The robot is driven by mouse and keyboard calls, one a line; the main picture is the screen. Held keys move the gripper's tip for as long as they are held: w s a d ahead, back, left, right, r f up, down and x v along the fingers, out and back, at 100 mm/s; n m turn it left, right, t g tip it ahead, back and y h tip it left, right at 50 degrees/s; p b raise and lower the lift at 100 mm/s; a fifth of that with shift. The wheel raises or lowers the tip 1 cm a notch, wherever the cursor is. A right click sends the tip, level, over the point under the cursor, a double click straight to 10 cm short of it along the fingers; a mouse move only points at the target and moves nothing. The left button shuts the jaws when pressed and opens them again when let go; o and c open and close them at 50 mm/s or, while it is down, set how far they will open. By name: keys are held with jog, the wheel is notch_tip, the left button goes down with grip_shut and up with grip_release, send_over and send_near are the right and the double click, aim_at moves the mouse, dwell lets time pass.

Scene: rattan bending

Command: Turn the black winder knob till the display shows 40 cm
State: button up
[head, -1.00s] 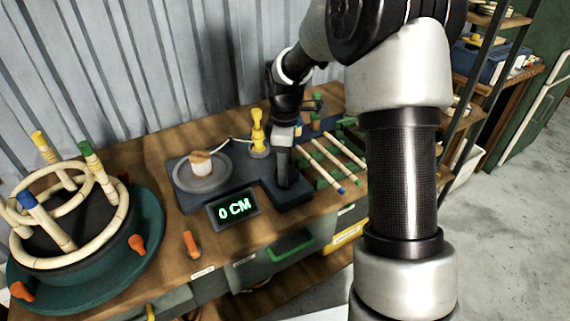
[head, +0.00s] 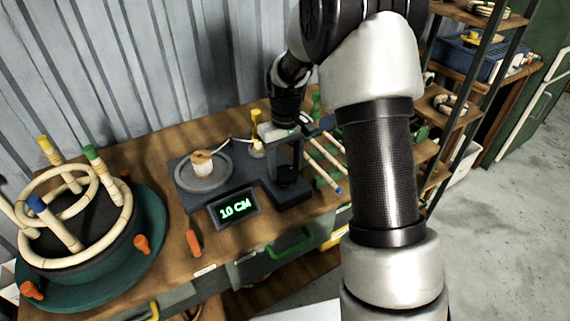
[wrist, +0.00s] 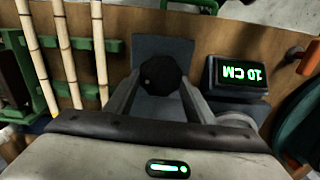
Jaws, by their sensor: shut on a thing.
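The black winder knob (wrist: 161,75) sits on the dark winder base (head: 290,193), at its right end in the head view. My gripper (wrist: 160,84) is over the base with its fingers on both sides of the knob, shut on it. In the head view my gripper (head: 287,168) points down and partly hides the knob. The display (head: 233,208) in front of the base reads 10 CM in green. It also shows upside down in the wrist view (wrist: 239,76). A grey round plate (head: 190,184) with a pale spool (head: 201,163) stands on the left of the base.
A green rack (wrist: 83,46) with rattan poles stands beside the winder. A round teal stand (head: 120,250) with bent rattan rings and pegs is at the left. An orange clip (head: 193,243) lies near the table's front edge. A yellow-topped post (head: 256,146) stands behind the base.

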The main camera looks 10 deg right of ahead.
aim_at(287, 171)
jog(key=m, duration=0.3)
jog(key=shift+r+m+p, duration=0.1)
jog(key=shift+m+p, duration=0.2)
jog(key=shift+p, duration=0.1)
jog(key=shift+d+m+p, duration=0.15)
jog(key=shift+m+p, duration=0.25)
jog(key=shift+m, duration=1.6)
jog(key=o, duration=1)
jog(key=shift+o, duration=0.2)
notch_tip(287, 171, up, 17)
jog(key=p, duration=0.2)
jog(key=shift+r, duration=0.15)
